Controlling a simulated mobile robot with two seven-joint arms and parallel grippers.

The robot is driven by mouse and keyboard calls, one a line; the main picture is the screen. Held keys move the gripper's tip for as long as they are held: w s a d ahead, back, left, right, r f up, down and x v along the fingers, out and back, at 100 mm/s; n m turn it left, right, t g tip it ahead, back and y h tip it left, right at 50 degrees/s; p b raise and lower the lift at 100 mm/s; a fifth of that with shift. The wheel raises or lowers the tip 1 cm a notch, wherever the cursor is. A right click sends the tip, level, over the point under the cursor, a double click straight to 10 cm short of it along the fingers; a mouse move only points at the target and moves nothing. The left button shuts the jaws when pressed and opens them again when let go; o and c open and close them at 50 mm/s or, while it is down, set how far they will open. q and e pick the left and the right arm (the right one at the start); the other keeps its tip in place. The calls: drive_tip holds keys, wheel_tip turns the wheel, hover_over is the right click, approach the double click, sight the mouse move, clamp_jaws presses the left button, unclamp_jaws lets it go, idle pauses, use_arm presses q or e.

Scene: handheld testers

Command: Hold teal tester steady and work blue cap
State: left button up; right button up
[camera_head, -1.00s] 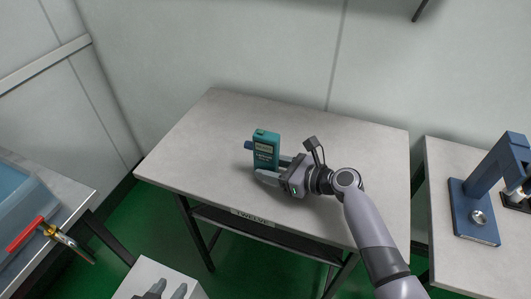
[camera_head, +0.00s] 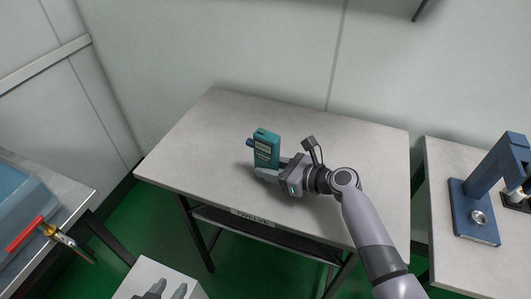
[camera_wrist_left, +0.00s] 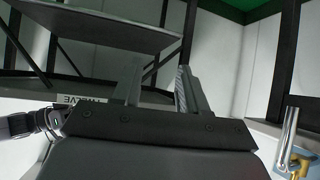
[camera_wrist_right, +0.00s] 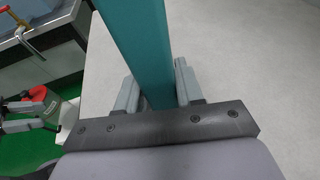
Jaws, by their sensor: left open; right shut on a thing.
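The teal tester (camera_head: 266,149) stands about upright over the table, with a small screen on its face and a blue cap (camera_head: 250,142) sticking out of its left side. My right gripper (camera_head: 268,172) is shut on the lower part of the tester. In the right wrist view the tester (camera_wrist_right: 140,45) rises between the two fingers (camera_wrist_right: 156,88). Whether its base touches the table is hidden by the fingers. My left gripper (camera_head: 167,290) is open and empty at the bottom edge of the head view, well away from the tester. Its fingers (camera_wrist_left: 158,88) also show in the left wrist view.
The grey table (camera_head: 330,130) is otherwise clear. A side table at right holds a blue press-like stand (camera_head: 475,210). A white surface (camera_head: 150,275) lies near my left gripper.

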use_arm(q)
drive_tip(key=shift+o, duration=0.3)
drive_tip(key=shift+o, duration=0.4)
drive_tip(key=shift+w, duration=0.1)
drive_tip(key=w+a+r+n+t, duration=0.2)
drive_tip(key=w+r, duration=0.4)
drive_tip(key=w, duration=0.5)
drive_tip(key=n+g+h, duration=0.1)
drive_tip(key=n+g, duration=0.5)
drive_tip(key=n, duration=0.5)
approach(248, 141)
wheel_tip(248, 141, up, 5)
drive_tip(key=a, duration=0.1)
drive_tip(key=shift+n+g, duration=0.3)
drive_tip(key=shift+g, duration=0.2)
drive_tip(key=x, duration=0.8)
drive_tip(key=s+x, duration=0.1)
drive_tip(key=x, duration=0.3)
drive_tip(key=shift+f, duration=0.7)
